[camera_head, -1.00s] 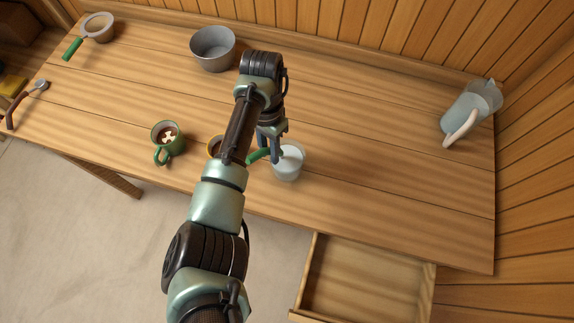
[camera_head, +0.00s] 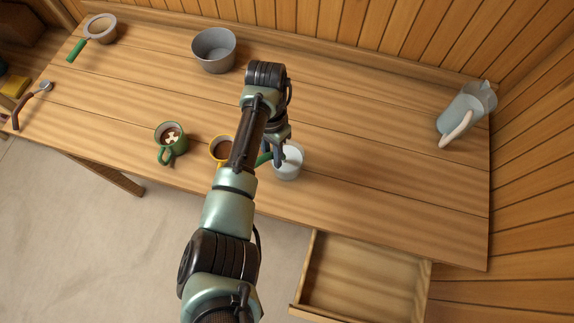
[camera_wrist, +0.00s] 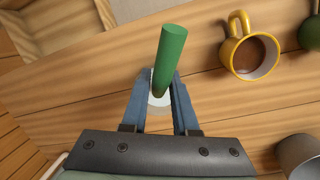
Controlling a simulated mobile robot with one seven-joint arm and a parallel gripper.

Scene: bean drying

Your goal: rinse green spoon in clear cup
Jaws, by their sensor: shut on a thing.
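The green spoon shows as a green handle (camera_wrist: 170,55) between my gripper's fingers in the wrist view; its handle also shows in the head view (camera_head: 264,158). My gripper (camera_wrist: 160,100) is shut on this handle. It is over the clear cup (camera_head: 289,163), whose pale contents show just beyond the fingers in the wrist view. The spoon's lower end is hidden, so I cannot tell how deep it sits in the cup. The cup stands upright on the table, partly covered by my gripper.
A yellow mug (camera_head: 219,150) with brown liquid stands just left of the cup. A green mug (camera_head: 172,140) is further left. A grey pot (camera_head: 214,50), a sieve (camera_head: 101,30) and a pitcher (camera_head: 467,112) stand further off. An open drawer (camera_head: 365,275) juts out in front.

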